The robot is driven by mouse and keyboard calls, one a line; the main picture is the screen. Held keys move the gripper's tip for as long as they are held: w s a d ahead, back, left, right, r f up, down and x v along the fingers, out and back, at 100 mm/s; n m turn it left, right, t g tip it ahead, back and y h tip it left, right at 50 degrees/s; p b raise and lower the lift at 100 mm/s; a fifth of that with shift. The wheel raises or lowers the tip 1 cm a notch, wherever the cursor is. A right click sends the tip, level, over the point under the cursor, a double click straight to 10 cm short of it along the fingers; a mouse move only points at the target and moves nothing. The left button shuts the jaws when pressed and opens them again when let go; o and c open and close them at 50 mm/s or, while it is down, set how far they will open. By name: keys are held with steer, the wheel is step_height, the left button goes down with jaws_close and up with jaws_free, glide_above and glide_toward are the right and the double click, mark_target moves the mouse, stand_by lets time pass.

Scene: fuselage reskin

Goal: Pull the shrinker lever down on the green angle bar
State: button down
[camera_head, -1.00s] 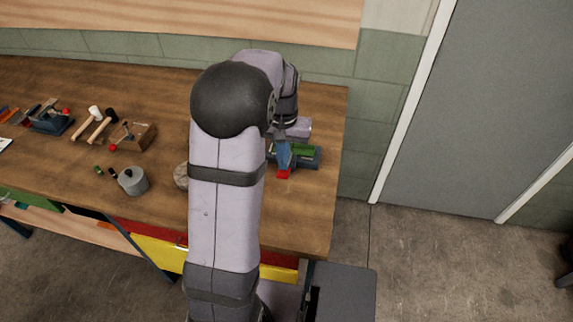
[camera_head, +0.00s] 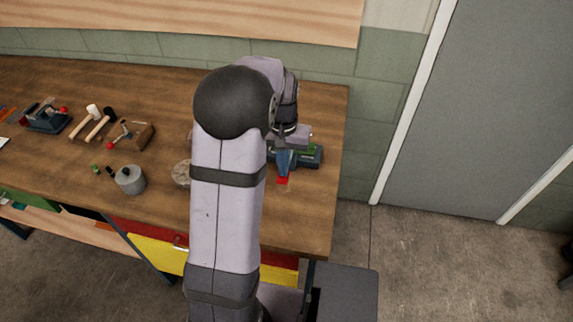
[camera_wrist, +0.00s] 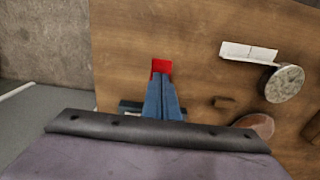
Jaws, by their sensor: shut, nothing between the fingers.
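The dark teal shrinker (camera_head: 313,161) stands near the right end of the workbench. A strip of the green angle bar (camera_head: 309,148) shows on top of it, partly covered by my wrist. My gripper (camera_wrist: 161,82) has its blue fingers together and empty, pointing down over the shrinker. A red piece, which looks like the lever's grip (camera_wrist: 161,66), shows just beyond the fingertips. It also shows in the head view (camera_head: 282,180), on the bench's front side of the shrinker. The rest of the lever is hidden behind the fingers. I cannot tell whether they touch the grip.
The wooden workbench (camera_head: 305,225) is bare in front of the shrinker. A grey pot (camera_head: 131,181), a wooden block tool (camera_head: 134,135), mallets (camera_head: 92,122) and another red-knobbed tool (camera_head: 47,119) stand to the left. A round disc (camera_head: 181,173) lies beside my arm.

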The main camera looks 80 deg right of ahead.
steer(key=shift+f+b, duration=0.8)
steer(key=shift+f, duration=0.65)
steer(key=shift+r, duration=0.1)
step_height(320, 180, up, 11)
steer(key=p, duration=0.9)
steer(key=shift+p, duration=0.4)
